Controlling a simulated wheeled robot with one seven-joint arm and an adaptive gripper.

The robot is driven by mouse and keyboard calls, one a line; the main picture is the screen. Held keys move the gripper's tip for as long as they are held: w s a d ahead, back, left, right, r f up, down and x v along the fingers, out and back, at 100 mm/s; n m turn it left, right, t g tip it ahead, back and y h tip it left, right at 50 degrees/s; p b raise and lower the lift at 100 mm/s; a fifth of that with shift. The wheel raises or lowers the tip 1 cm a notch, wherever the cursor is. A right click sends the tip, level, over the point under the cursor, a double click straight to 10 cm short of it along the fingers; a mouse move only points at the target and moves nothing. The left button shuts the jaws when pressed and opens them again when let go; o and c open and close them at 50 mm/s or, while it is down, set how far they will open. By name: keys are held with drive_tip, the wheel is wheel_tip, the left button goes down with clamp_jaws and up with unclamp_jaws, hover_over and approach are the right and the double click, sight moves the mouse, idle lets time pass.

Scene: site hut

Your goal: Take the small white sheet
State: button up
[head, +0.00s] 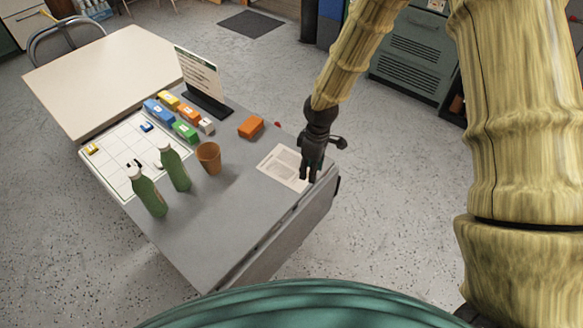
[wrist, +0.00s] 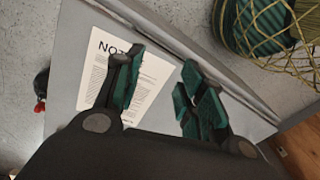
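The small white sheet (head: 284,168) lies flat on the grey table (head: 232,217), near its right edge. It bears printed text, and in the wrist view the sheet (wrist: 152,78) shows a heading that begins "NOT". My gripper (head: 310,178) is over the right part of the sheet, pointing down. In the wrist view my gripper (wrist: 160,82) has its two fingers apart with nothing between them. One finger covers part of the sheet; the other is over bare table beside it. I cannot tell how high the fingertips are above the table.
An orange block (head: 251,127), a brown cup (head: 209,157) and two green bottles (head: 172,167) stand left of the sheet. Several coloured blocks, a white grid board (head: 115,172) and an upright sign (head: 198,75) are farther left. The table front is clear.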

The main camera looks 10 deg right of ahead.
drive_tip(key=w+d+r+n, duration=0.1)
drive_tip(key=w+r, duration=0.3)
drive_tip(key=shift+h, duration=0.4)
drive_tip(key=shift+s+d+f+p, duration=0.1)
drive_tip(key=shift+f+p, duration=0.2)
drive_tip(key=shift+f, duration=1.05)
drive_tip(key=shift+s+d+f+p, duration=0.1)
drive_tip(key=shift+f+p, duration=0.2)
drive_tip(key=shift+f, duration=1.05)
drive_tip(key=shift+a+f+p, duration=0.25)
drive_tip(key=shift+f+p, duration=0.2)
drive_tip(key=shift+f, duration=0.35)
drive_tip(key=shift+a+f+p, duration=0.2)
drive_tip(key=shift+f+p, duration=0.25)
drive_tip(key=shift+f, duration=0.3)
drive_tip(key=shift+w+f, duration=0.1)
drive_tip(key=shift+f, duration=0.95)
clamp_jaws()
